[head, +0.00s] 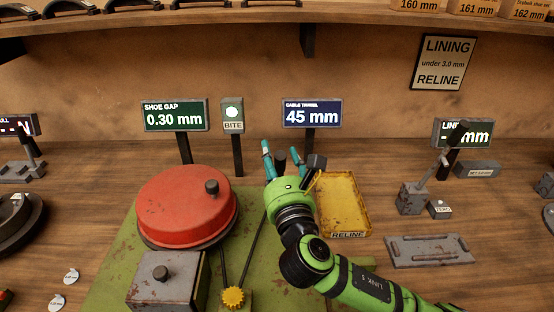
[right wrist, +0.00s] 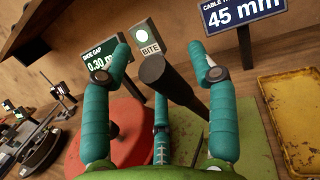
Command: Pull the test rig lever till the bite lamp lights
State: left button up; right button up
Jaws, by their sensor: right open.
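The BITE lamp (head: 232,112) glows bright white on its post behind the test rig, and it also glows in the right wrist view (right wrist: 142,37). The rig has a red drum (head: 185,205) on a green base (head: 115,262). Its dark lever (right wrist: 175,85) rises between the fingers of my right gripper (right wrist: 160,58). In the head view my right gripper (head: 288,160) is right of the drum, mostly hiding the lever. Its teal fingers are open around the lever; I see no firm grip. My left gripper is out of view.
The SHOE GAP sign (head: 175,116) reads 0.30 mm, and the CABLE TRAVEL sign (head: 311,113) reads 45 mm. A yellow RELINE tray (head: 347,230) lies right of the gripper, close to my arm. A grey measuring stand (head: 413,198) is farther right.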

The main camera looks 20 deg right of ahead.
jog(key=s+f, duration=0.1)
jog(key=s, duration=0.6)
jog(key=shift+s+a, duration=0.2)
jog(key=shift+a, duration=0.15)
